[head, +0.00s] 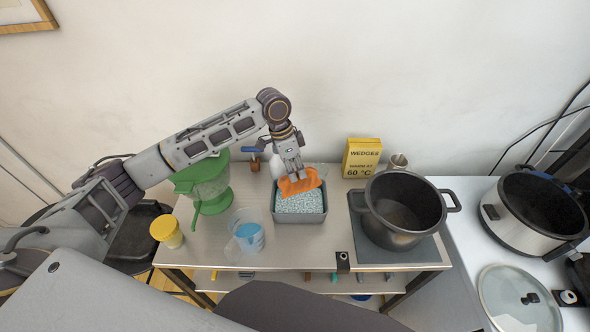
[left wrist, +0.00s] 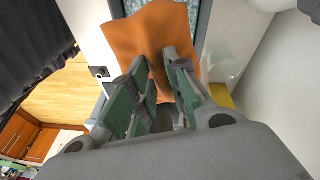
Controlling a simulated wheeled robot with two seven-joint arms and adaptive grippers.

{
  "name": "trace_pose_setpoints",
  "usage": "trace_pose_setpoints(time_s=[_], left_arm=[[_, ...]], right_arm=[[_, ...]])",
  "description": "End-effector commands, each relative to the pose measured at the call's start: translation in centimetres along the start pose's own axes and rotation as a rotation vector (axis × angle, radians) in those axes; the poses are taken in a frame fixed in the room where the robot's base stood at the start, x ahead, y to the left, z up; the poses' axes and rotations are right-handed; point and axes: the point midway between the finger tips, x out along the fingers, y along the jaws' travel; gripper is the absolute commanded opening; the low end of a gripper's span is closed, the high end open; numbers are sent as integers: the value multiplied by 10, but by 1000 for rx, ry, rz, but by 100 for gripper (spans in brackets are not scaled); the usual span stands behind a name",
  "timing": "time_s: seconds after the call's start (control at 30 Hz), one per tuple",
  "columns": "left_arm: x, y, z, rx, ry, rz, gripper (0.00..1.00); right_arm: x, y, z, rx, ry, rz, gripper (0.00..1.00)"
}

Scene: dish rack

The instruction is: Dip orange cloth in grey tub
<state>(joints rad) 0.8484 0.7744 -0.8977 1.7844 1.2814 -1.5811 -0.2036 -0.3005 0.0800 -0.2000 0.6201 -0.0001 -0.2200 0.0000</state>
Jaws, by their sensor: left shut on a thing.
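The orange cloth (head: 299,183) is pinched in my left gripper (head: 293,172) and hangs over the back part of the grey tub (head: 300,218). The tub holds a pale blue-green speckled filling, and the cloth covers part of it. I cannot tell whether the cloth touches the filling. In the left wrist view, the cloth (left wrist: 158,38) bunches between the fingers of my left gripper (left wrist: 160,85) and spreads out beyond them. My right gripper is not in view.
A measuring jug (head: 246,236) with blue liquid and a green container (head: 209,186) stand left of the tub. A yellow-lidded jar (head: 167,231) is at far left. A dark pot (head: 402,208) stands right.

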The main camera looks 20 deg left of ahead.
Motion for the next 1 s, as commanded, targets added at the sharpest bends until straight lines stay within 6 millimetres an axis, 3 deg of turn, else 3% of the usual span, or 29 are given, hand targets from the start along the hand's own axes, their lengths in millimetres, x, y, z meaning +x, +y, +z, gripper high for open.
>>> trace_pose_setpoints(time_s=[1.0], left_arm=[[0, 2, -3, 266, 30, 114, 0]], right_arm=[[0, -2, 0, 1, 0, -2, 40]])
